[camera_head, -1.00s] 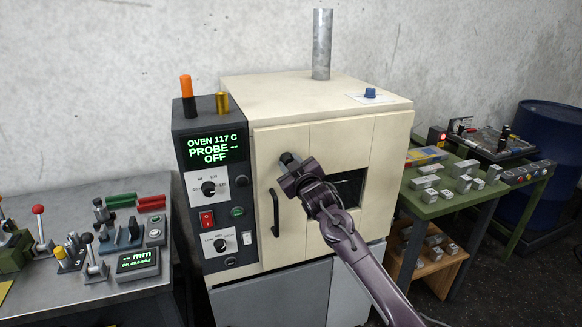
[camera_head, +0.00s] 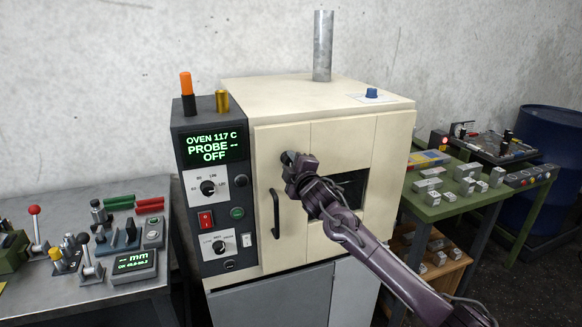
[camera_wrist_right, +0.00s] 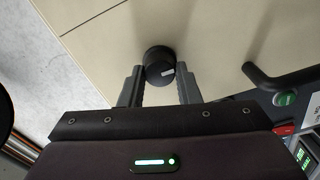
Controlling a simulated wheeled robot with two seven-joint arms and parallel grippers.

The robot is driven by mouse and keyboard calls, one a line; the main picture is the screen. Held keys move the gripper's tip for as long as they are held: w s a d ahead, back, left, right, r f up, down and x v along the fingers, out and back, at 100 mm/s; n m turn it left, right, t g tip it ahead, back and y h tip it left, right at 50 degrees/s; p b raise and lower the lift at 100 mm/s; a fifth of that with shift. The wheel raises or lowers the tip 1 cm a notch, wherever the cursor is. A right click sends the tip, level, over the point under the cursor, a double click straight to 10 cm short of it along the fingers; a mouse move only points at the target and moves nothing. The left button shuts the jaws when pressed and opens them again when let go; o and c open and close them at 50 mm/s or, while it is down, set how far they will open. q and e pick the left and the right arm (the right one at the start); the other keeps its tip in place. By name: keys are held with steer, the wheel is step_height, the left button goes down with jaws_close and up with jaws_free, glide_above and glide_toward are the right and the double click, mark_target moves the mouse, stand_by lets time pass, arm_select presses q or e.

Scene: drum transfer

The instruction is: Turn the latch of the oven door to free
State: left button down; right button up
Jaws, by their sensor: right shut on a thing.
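The latch is a dark round knob with a white mark. It sits on the cream oven door (camera_head: 342,145), above and right of the door handle (camera_head: 275,214). In the right wrist view the latch (camera_wrist_right: 158,62) stands between my two fingers, its white mark pointing to the right. My right gripper (camera_head: 291,162) is shut on it. In the head view my gripper hides most of the latch. The door looks closed. My left gripper is not in view.
The control panel (camera_head: 210,205) with its green display stands left of the door. A grey bench (camera_head: 90,192) with levers is at the far left. A green table (camera_head: 455,207) with metal blocks and a blue drum (camera_head: 548,150) are at the right.

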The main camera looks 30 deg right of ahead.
steer(key=shift+n, duration=0.4)
steer(key=o, duration=1)
steer(key=shift+s+a+f+b, duration=0.1)
steer(key=shift+s+f+b, duration=0.05)
steer(key=shift+s+b, duration=0.3)
steer(key=b+v, duration=0.2)
steer(key=v, duration=0.5)
